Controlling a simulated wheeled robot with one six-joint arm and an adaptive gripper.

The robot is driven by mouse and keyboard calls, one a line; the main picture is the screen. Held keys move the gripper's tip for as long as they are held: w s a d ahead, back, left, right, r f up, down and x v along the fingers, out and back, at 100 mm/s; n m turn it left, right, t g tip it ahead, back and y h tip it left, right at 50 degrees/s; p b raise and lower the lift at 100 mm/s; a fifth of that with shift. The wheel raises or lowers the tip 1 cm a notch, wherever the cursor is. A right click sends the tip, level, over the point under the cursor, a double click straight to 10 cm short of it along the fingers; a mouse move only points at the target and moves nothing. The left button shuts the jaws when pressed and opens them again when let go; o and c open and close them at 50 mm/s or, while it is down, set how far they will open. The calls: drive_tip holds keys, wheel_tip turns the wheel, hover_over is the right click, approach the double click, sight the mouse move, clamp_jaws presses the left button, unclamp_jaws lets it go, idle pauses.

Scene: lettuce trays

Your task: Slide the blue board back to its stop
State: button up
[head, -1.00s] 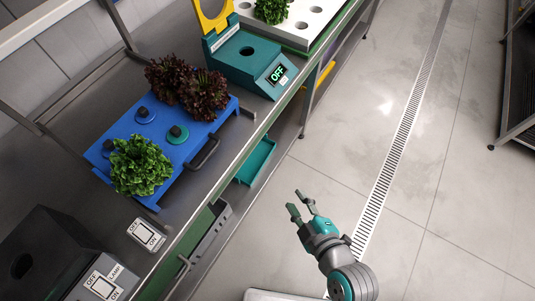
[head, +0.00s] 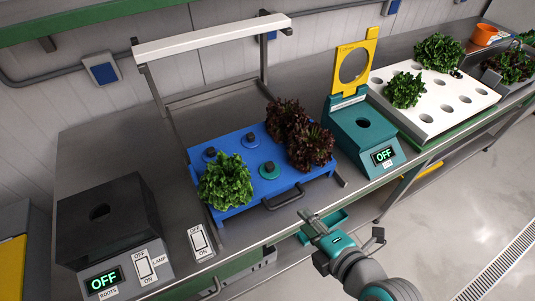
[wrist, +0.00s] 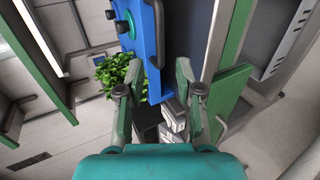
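The blue board (head: 288,180) lies on the steel bench near its front edge, with a dark handle (head: 283,198) on its front side. It bears a green lettuce (head: 225,180) at the left and dark red lettuces (head: 310,147) at the right, with black-knobbed discs between. I cannot make out the stop. My gripper (head: 308,218) is in front of the board, just short of the handle. In the wrist view my gripper (wrist: 154,78) is open and empty; the blue board (wrist: 146,60) and its handle (wrist: 157,30) show ahead, apart from the fingers.
A white lamp frame (head: 215,36) stands behind the board. A teal scale (head: 365,135) reading OFF is to its right, then a white holed tray (head: 435,98). A black box (head: 105,220) and switches are to its left.

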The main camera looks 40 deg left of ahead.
sight(289, 203)
drive_tip(key=x, duration=0.9)
drive_tip(key=shift+a+f, duration=0.1)
drive_tip(key=shift+w+a, duration=0.1)
drive_tip(key=shift+c, duration=1)
clamp_jaws()
drive_tip(key=shift+f, duration=0.1)
drive_tip(key=shift+a, duration=0.2)
drive_tip(key=shift+w+a+f, duration=0.1)
drive_tip(key=shift+w+a, duration=0.35)
drive_tip(key=shift+a, duration=0.6)
drive_tip(key=shift+w+a+f, duration=0.1)
drive_tip(key=shift+w+a, duration=0.35)
drive_tip(key=shift+a, duration=0.6)
drive_tip(key=shift+w+a, duration=0.4)
drive_tip(key=shift+a, duration=0.65)
drive_tip(key=shift+w+a, duration=1.35)
drive_tip(key=shift+a, duration=1.85)
drive_tip(key=shift+w+a, duration=1.35)
drive_tip(key=shift+a, duration=1.85)
drive_tip(key=shift+w+a, duration=1.3)
drive_tip(key=shift+a, duration=1.9)
